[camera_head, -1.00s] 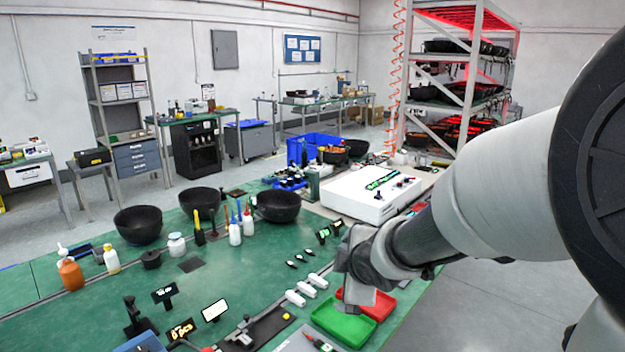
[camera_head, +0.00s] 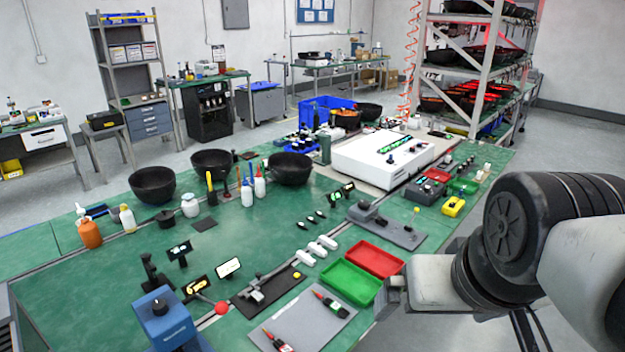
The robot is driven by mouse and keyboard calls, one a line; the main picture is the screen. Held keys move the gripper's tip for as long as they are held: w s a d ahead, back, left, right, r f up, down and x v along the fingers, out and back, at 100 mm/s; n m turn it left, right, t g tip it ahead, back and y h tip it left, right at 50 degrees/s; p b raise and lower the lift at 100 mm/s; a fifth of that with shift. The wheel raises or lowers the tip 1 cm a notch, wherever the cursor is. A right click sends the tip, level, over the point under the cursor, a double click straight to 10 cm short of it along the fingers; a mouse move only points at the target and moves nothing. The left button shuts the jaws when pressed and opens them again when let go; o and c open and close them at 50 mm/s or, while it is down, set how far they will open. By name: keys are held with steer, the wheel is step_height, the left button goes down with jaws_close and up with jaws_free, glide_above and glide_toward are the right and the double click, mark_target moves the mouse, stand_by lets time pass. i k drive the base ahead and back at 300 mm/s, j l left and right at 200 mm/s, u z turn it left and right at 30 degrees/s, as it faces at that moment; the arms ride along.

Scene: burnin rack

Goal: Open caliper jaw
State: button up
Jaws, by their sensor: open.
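A black base plate (camera_head: 275,292) with a small metal slide device (camera_head: 256,288) and a yellow block (camera_head: 298,275) lies on the green bench at front centre. It may be the caliper; its jaw is too small to make out. My gripper (camera_head: 390,298) is at the right, beside the right edge of the green tray and well apart from the black plate. It is open, and nothing shows held in it. Its fingers are small and partly hidden by my wrist.
White parts (camera_head: 316,247), a grey mat with markers (camera_head: 303,322), a blue device (camera_head: 163,318) and a red-ball lever (camera_head: 221,308) are near the plate. Black bowls (camera_head: 211,163) stand behind.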

mark_target(260, 279)
steer(key=u, duration=0.9)
steer(key=k+l+u, duration=0.1)
steer(key=l+u, duration=0.15)
steer(key=l, duration=0.25)
steer(key=i+l, duration=0.1)
steer(key=l, duration=0.2)
steer(key=i+l, duration=0.15)
steer(key=l, duration=0.2)
steer(key=i+l, duration=0.1)
steer(key=l, duration=0.2)
